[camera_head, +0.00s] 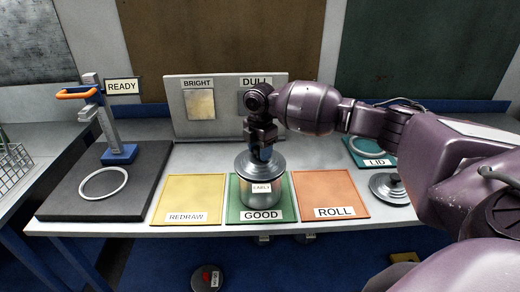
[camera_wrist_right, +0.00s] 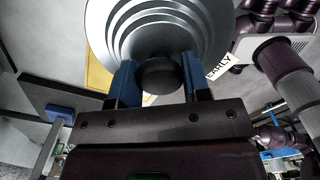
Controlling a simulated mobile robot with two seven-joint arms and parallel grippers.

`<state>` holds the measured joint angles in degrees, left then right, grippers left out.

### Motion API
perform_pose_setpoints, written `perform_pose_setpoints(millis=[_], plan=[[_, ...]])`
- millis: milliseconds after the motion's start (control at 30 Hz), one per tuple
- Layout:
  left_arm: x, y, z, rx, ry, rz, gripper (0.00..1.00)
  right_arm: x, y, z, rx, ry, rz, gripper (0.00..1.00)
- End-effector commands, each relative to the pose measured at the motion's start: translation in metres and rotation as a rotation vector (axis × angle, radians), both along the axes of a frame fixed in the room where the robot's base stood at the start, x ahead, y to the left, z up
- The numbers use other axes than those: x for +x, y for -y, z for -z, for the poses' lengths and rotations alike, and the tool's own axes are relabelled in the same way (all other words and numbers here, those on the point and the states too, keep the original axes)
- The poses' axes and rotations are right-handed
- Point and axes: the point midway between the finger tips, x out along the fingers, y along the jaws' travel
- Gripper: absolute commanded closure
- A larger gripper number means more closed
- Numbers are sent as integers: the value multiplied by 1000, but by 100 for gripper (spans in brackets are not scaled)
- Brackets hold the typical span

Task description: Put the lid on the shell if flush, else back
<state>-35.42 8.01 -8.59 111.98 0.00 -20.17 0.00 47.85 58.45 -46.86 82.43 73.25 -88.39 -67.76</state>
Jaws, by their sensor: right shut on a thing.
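The shell (camera_head: 262,190) is a shiny metal pot with an "EARLY" tag, upright on the green GOOD mat (camera_head: 238,212). A grey round lid (camera_head: 273,168) covers its top; I cannot tell whether it sits flush or slightly above. My right gripper (camera_head: 261,150) is directly over it, pointing down. In the right wrist view, the blue fingers of the right gripper (camera_wrist_right: 158,80) are shut on the lid's dark knob (camera_wrist_right: 160,76), with the ringed lid (camera_wrist_right: 110,28) beyond. The rim contact is hidden there. My left gripper is not in view.
The yellow REDRAW mat (camera_head: 188,196) and orange ROLL mat (camera_head: 333,190) flank the green one. A READY gauge stand (camera_head: 112,130) is at left. A BRIGHT/DULL board (camera_head: 222,122) stands behind. Another grey disc (camera_head: 385,190) lies near the teal LID mat (camera_head: 355,152), beside my arm.

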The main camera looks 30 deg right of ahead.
Motion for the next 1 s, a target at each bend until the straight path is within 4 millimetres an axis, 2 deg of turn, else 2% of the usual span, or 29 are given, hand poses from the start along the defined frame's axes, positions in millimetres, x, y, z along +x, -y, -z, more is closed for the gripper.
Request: perform_pose_setpoints(millis=[700,733,900,1000], plan=[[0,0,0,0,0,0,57,0,0,10,0,1,0,86],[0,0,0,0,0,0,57,0,0,10,0,1,0,55],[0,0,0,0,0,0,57,0,0,10,0,0,0,29],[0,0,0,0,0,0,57,0,0,10,0,0,0,27]])
